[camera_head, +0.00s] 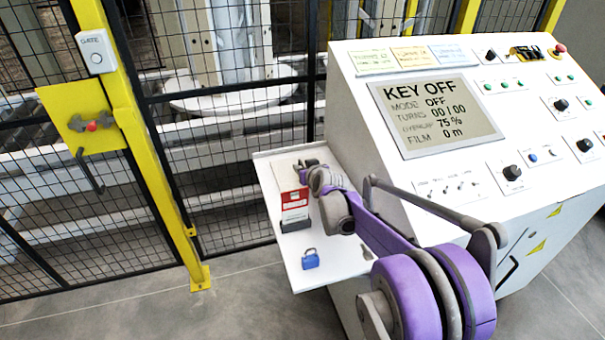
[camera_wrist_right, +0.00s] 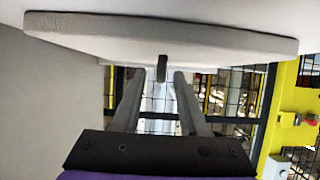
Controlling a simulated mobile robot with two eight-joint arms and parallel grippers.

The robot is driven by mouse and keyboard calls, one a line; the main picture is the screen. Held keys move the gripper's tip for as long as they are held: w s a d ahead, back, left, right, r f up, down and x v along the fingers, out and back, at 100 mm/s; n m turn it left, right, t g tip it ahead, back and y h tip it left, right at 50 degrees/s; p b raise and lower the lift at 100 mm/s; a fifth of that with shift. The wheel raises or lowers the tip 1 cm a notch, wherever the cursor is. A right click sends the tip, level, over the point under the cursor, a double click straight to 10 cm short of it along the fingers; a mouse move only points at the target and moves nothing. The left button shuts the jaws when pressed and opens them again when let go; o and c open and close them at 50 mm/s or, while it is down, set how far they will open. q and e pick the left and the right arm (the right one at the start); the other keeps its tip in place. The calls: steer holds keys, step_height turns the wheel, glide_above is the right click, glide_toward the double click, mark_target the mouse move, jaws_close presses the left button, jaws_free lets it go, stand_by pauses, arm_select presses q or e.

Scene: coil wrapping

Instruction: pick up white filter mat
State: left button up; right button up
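My right gripper (camera_head: 306,166) reaches over the back of the white side shelf (camera_head: 312,262) on the console. In the right wrist view the fingers of my right gripper (camera_wrist_right: 161,76) stand apart. A short dark tab (camera_wrist_right: 162,68) shows between their tips; I cannot tell whether they touch it. A pale, thick-edged slab (camera_wrist_right: 160,32) spans the top of that view, close to the fingertips. I cannot tell whether it is the white filter mat or the shelf itself. No mat stands out clearly in the head view. My left gripper is out of view.
A red and white card (camera_head: 295,203) stands in a dark holder (camera_head: 297,224) on the shelf. A blue padlock (camera_head: 310,259) lies near its front. The sloped console (camera_head: 345,120) is to the right. Mesh fence and a yellow post (camera_head: 150,150) are behind and left.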

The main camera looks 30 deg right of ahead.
jaws_close()
